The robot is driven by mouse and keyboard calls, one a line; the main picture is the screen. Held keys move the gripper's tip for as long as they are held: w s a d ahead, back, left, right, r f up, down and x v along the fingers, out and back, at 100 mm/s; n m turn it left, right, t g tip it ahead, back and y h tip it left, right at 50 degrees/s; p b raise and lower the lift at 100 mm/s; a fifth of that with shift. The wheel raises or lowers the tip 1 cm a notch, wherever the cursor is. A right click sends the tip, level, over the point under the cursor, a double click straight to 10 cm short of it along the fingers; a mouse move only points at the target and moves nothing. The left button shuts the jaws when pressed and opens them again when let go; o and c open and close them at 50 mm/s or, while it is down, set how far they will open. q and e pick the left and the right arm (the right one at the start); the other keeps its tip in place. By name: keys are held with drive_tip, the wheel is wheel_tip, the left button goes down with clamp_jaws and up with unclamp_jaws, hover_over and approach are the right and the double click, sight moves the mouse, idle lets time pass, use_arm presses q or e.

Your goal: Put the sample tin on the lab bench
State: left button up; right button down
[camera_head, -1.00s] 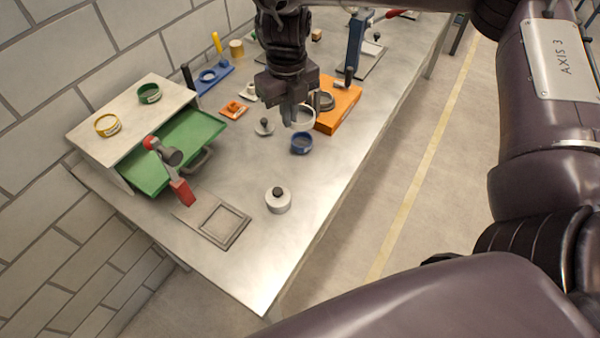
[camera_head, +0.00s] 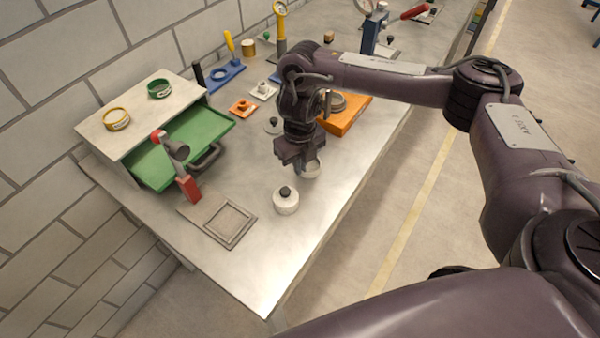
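My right gripper (camera_head: 299,167) reaches down over the front part of the lab bench (camera_head: 262,262). I cannot tell whether the tin touches the bench. My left gripper is not in view.
A white jar with a black knob (camera_head: 286,201) stands just in front of the gripper. A square frame (camera_head: 231,224) lies to its left, by a red-handled lever (camera_head: 188,182). A cabinet with an open green drawer (camera_head: 185,150) and an orange block (camera_head: 348,118) stand further back.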

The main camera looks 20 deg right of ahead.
wheel_tip(320, 180, down, 3)
drive_tip(key=shift+s+r+b, duration=0.1)
drive_tip(key=shift+b, duration=0.2)
drive_tip(key=shift+f, duration=0.25)
drive_tip(key=shift+f, duration=0.1)
drive_tip(key=c, duration=1.7)
unclamp_jaws()
